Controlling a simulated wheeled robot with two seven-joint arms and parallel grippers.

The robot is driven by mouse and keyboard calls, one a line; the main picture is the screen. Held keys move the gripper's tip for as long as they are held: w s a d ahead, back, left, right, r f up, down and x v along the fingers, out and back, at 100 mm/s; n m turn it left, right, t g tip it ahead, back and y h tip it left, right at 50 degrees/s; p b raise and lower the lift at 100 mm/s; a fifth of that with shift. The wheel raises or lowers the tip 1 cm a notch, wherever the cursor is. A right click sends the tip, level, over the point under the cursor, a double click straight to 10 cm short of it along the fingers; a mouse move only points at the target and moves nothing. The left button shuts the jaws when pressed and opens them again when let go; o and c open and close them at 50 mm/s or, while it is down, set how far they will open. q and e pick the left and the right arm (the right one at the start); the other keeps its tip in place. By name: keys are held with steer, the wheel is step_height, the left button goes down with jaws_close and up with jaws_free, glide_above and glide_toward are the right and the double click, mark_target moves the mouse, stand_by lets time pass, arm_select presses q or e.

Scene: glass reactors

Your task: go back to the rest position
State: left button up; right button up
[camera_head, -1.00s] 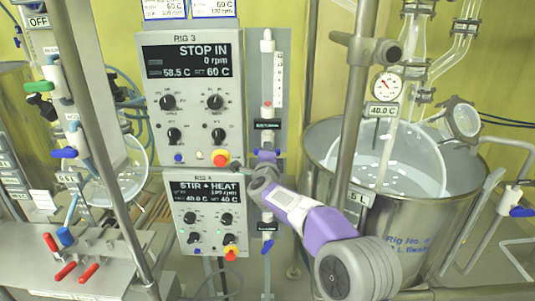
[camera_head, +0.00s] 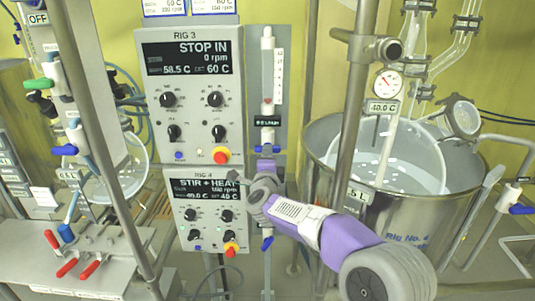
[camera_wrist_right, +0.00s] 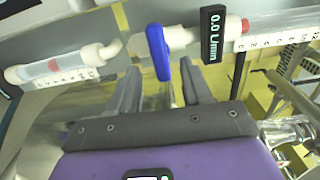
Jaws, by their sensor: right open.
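My right gripper (camera_head: 238,179) is in front of the top of the RIG 4 panel (camera_head: 180,212), its arm coming in from the lower right. In the right wrist view its two fingers (camera_wrist_right: 162,88) are spread and hold nothing. A blue valve handle (camera_wrist_right: 164,55) on the white flow tube shows just beyond the fingers, between them in the picture. I cannot tell whether they touch it. My left gripper is not in view.
The RIG 3 panel (camera_head: 187,90) is above, reading STOP IN. A large steel vessel (camera_head: 395,215) stands right, behind a vertical post (camera_head: 352,130) close to my right arm. A bench with red-handled clamps (camera_head: 88,270) is at lower left.

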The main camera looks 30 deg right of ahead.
steer(key=shift+v, duration=0.8)
steer(key=w+a+f+n+g+y+p, duration=0.1)
steer(key=a+f+n+y, duration=0.15)
steer(key=f, duration=0.55)
steer(key=w+a+f+n+y+p, duration=0.15)
steer(key=a+f+n, duration=0.25)
steer(key=f, duration=0.4)
steer(key=s+a+f+n+g+y+p, duration=0.1)
steer(key=s+a+f+n+g+y, duration=0.3)
steer(key=f, duration=0.7)
steer(key=s+a+f+n+g+y+p, duration=0.15)
steer(key=s+a+f+n, duration=0.35)
steer(key=f, duration=0.5)
steer(key=s+a+f+n+g+y, duration=0.1)
steer(key=s+a+f+n+g, duration=0.1)
steer(key=s, duration=0.6)
steer(key=s+a+f+n+g+y+p, duration=0.1)
steer(key=s+a+f+n+g+y, duration=0.1)
steer(key=s+a+f, duration=0.3)
steer(key=s+a+f+n+g+y, duration=0.1)
steer(key=s+a+f+n+g, duration=0.1)
steer(key=s, duration=1)
step_height(320, 180, down, 2)
steer(key=shift+s+a+f+g+p, duration=0.1)
steer(key=shift+s+a+g+p, duration=0.25)
steer(key=shift+a+g, duration=0.65)
steer(key=shift+d, duration=0.25)
